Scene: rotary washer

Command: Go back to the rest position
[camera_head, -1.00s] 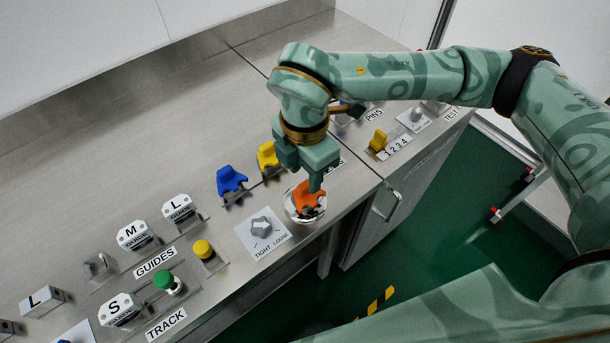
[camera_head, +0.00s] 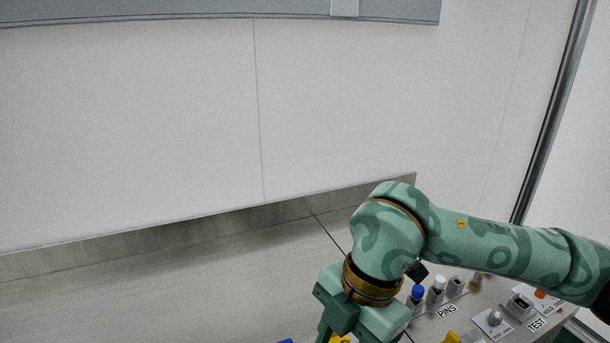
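My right gripper (camera_head: 360,318) is at the bottom edge of the head view, right of centre, over the steel counter (camera_head: 180,285). Its green body and gold wrist ring show, but the fingertips are cut off by the frame, so I cannot tell whether it is open, shut or holding anything. My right arm comes in from the right edge and crosses above the counter. My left gripper is not in view.
Blue-topped (camera_head: 417,292) and white-topped (camera_head: 437,284) pins stand by the PINS label (camera_head: 447,311). A knob (camera_head: 494,318) sits near the TEST label (camera_head: 537,324). Yellow and blue pieces peek in below. A white wall (camera_head: 130,130) stands behind; the left counter is clear.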

